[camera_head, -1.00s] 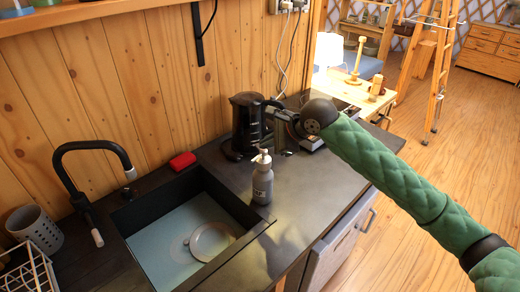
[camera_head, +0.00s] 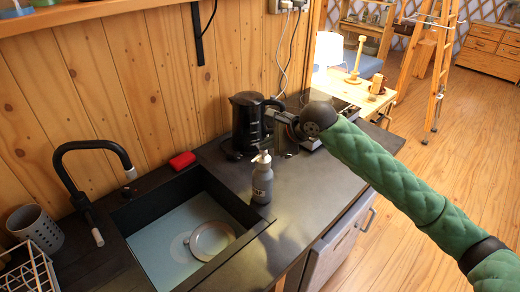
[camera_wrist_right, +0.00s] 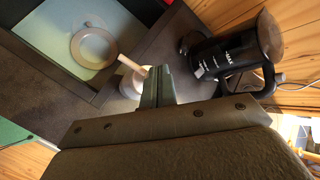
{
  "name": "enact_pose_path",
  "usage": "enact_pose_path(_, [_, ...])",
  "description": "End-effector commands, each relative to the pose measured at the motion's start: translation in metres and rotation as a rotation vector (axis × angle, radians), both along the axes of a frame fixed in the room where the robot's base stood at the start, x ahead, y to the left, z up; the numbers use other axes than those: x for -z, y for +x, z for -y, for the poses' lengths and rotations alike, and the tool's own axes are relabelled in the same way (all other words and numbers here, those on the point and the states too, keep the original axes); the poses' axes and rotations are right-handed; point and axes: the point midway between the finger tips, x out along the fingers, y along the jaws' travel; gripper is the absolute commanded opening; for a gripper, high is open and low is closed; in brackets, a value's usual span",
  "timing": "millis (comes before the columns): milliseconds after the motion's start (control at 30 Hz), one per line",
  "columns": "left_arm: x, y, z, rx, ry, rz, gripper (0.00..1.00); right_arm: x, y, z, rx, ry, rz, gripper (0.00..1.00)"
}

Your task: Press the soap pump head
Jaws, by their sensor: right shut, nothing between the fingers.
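The soap bottle (camera_head: 262,183) is grey with a pale pump head (camera_head: 262,157) and stands upright on the dark counter, right of the sink. My right gripper (camera_head: 268,143) is shut and empty, with its fingertips close above and behind the pump head. In the right wrist view the closed fingers (camera_wrist_right: 157,85) are beside the pump nozzle (camera_wrist_right: 131,64), partly hiding the bottle below. I cannot tell whether they touch the pump. My left gripper is out of view.
A black kettle (camera_head: 245,122) stands just behind the bottle, close to my right gripper. The sink (camera_head: 257,229) holds a round plate (camera_head: 211,240). A red sponge (camera_head: 182,160) and black faucet (camera_head: 92,146) are further left. The counter right of the bottle is clear.

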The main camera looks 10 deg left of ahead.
Motion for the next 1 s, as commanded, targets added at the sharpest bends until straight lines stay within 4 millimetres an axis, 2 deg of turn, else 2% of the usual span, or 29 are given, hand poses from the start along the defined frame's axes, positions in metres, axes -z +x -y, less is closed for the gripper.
enact_pose_path(1000, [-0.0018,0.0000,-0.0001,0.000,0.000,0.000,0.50,0.0105,-0.0001,-0.0001,-0.001,-0.002,-0.001,0.00])
